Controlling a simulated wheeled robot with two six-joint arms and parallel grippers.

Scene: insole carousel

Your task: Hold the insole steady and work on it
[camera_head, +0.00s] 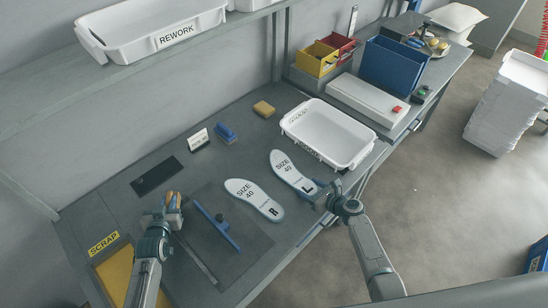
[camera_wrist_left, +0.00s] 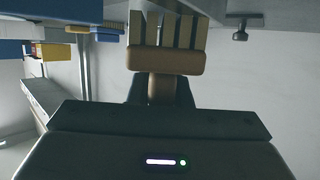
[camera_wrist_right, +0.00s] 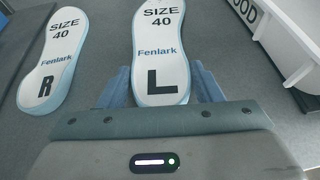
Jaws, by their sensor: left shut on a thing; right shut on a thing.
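The white size 40 insole marked L (camera_head: 290,170) lies on the bench. My right gripper (camera_head: 322,197) is shut on its heel end, with blue fingers on both sides of the heel in the right wrist view (camera_wrist_right: 161,88). The white insole marked R (camera_head: 252,198) lies to its left, flat and untouched. My left gripper (camera_head: 168,212) is shut on a tan brush-like tool (camera_wrist_left: 165,60) and holds it over the left part of the bench. The tool's blocky segmented end points away from the gripper. The gripper's fingertips are partly hidden behind the tool's handle.
A blue bar with a dark knob (camera_head: 228,234) lies on a dark mat. A blue brush (camera_head: 225,133), a tan block (camera_head: 263,109) and a small sign (camera_head: 198,139) stand behind. A white bin (camera_head: 365,158) is right of the insoles. A SCRAP opening (camera_head: 103,243) is front left.

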